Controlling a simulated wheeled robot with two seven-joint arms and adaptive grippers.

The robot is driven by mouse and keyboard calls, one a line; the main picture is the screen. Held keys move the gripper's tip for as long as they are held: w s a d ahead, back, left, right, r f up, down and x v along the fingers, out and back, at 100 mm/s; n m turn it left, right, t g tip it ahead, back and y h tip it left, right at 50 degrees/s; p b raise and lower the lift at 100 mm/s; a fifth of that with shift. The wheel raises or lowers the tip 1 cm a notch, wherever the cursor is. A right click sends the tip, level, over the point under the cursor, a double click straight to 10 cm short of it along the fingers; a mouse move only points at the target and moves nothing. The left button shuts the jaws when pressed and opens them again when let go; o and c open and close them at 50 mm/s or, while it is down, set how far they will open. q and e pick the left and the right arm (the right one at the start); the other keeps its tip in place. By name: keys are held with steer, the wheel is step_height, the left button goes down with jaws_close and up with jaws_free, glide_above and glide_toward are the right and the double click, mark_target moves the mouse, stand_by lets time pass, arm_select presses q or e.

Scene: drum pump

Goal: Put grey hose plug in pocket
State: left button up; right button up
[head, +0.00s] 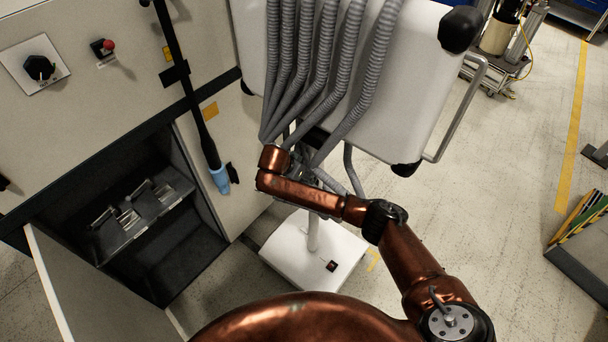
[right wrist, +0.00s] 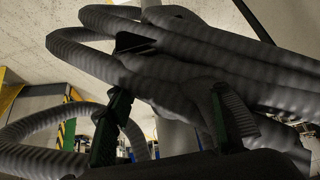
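Grey corrugated hoses (head: 330,75) hang in a bundle down the front of a white cabinet-like unit (head: 415,80). I cannot pick out a grey hose plug or a pocket for certain. My right arm reaches to the lower ends of the hoses, and its gripper is mostly hidden there in the head view. In the right wrist view my right gripper (right wrist: 165,125) has its two dark green fingers spread apart. Grey hoses (right wrist: 200,60) fill the space just beyond and above the fingers; whether they touch is unclear. My left gripper is not in view.
A grey cabinet on the left has an open bay (head: 140,220) with metal latches inside and an open door (head: 85,290). A black hose with a light-blue tip (head: 220,180) hangs on its front. A white base with a post (head: 313,255) stands below.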

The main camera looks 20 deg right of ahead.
steer(key=o, duration=0.5)
steer(key=shift+c, duration=0.2)
steer(key=shift+r, duration=0.1)
steer(key=v, duration=1.2)
